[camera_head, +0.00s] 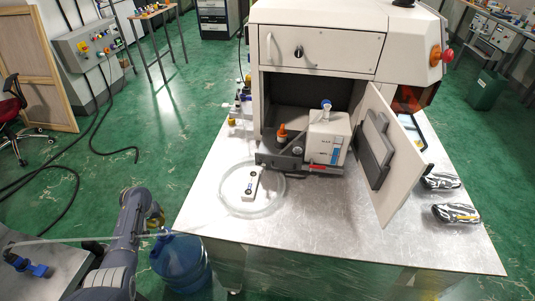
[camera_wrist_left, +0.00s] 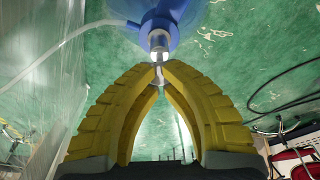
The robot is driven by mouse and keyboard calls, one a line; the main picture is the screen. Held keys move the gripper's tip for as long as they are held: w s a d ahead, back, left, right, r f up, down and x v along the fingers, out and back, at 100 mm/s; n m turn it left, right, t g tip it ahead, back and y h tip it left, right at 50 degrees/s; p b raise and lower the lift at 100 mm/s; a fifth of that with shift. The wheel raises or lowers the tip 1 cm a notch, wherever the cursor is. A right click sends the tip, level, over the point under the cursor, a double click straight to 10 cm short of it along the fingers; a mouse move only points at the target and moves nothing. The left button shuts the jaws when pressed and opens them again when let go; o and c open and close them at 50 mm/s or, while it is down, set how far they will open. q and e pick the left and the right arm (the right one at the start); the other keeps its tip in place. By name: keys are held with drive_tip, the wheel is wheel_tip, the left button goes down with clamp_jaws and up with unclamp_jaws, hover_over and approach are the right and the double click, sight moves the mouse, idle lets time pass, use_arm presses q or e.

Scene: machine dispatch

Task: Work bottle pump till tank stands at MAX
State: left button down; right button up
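The large blue bottle (camera_head: 182,262) stands on the floor at the table's left front corner. Its pump shows at the bottle's top in the wrist view, with a metal stem (camera_wrist_left: 158,40). My left gripper (camera_head: 158,221) is over the bottle. In the wrist view its yellow fingertips (camera_wrist_left: 159,68) come together at the pump stem, seemingly touching it; the exact contact is hidden. The white tank (camera_head: 326,140) sits in the open machine, with a blue strip (camera_head: 335,155) on its front. The level marks are too small to read. My right gripper is not in view.
A clear hose (camera_head: 250,211) lies coiled on the metal table around a small white block (camera_head: 251,184). The machine's door (camera_head: 397,165) stands open to the right. An orange-capped bottle (camera_head: 282,134) is beside the tank. Two patterned objects (camera_head: 456,213) lie at the right.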

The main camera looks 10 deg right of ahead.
use_arm(q)
drive_tip(key=shift+f, duration=1.35)
idle(0.3)
drive_tip(key=shift+w+v, duration=0.25)
drive_tip(key=shift+v, duration=0.95)
drive_tip(key=shift+w+v, duration=0.25)
drive_tip(key=shift+v, duration=0.95)
drive_tip(key=shift+w+v, duration=0.25)
drive_tip(key=shift+v, duration=0.9)
drive_tip(key=shift+a+r, duration=0.15)
drive_tip(key=shift+r, duration=0.05)
drive_tip(key=shift+f, duration=0.25)
